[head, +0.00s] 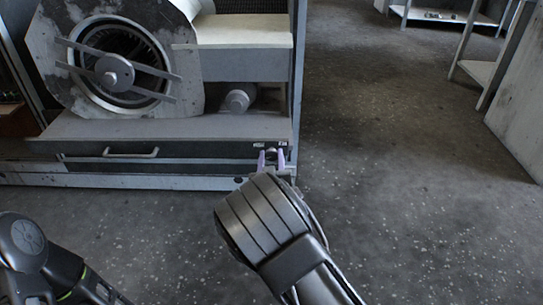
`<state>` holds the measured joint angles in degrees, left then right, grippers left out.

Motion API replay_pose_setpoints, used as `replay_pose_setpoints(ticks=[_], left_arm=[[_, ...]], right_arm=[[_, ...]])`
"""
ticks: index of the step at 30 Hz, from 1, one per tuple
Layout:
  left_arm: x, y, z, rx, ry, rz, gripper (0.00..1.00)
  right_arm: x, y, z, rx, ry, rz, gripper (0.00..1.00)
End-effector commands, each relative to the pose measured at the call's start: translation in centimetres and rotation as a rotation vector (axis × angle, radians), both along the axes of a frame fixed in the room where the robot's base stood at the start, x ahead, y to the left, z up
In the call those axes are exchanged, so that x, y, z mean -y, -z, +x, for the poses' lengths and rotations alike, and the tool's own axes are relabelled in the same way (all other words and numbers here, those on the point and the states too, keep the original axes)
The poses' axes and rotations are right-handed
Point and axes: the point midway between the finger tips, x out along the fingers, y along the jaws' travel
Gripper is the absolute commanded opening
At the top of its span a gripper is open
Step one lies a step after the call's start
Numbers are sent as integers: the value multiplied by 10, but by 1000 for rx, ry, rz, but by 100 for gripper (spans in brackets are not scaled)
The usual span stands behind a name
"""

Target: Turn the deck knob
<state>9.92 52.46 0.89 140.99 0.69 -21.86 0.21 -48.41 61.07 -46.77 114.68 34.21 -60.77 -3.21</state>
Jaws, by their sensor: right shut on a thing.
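The deck knob (271,153) is a small piece on the dark front panel below the deck, near its right end. My right gripper (272,159) reaches up to it from below with its two purple fingers on either side, shut on the knob. The fingers and wrist hide most of the knob, so its angle cannot be told. My left arm shows at the bottom left, but its gripper is outside the view.
The blower housing (179,60) with its round fan opening stands on the grey deck (170,127). A bar handle (130,154) sits on the front panel at left. Shelving (480,70) stands at the upper right. The floor (400,200) on the right is clear.

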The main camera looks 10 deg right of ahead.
Motion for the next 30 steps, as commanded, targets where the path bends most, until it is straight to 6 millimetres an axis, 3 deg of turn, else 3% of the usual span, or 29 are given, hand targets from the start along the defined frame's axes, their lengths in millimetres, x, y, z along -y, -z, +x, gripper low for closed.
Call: replay_pose_setpoints(ticks=[30], left_arm=[[1,-48,-8,-9,8,6,21]], right_arm=[[-3,1,0,-230,-1,-899,0]])
